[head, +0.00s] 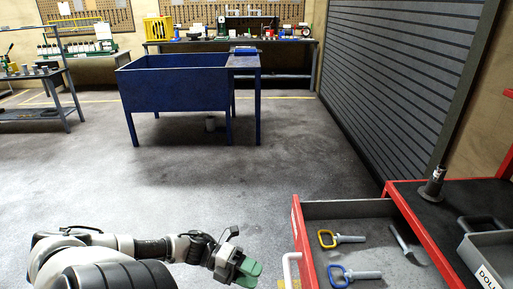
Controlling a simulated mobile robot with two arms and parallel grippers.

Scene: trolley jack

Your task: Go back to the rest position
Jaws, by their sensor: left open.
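My left arm comes in from the bottom left. My left gripper (247,270), with green fingertips, is at the bottom centre, just left of the red trolley's open drawer (350,209). It is open and nothing shows between its fingers. My right gripper is not in view. In the drawer lie a yellow-ringed pin (345,239), a blue-ringed pin (357,275) and a grey tool (402,238).
The red trolley (420,215) fills the lower right; a dark upright part (433,184) and a grey bin (490,255) stand on it. A blue wash tub (175,92) and a workbench (290,43) stand farther back. The grey floor (200,185) ahead is clear.

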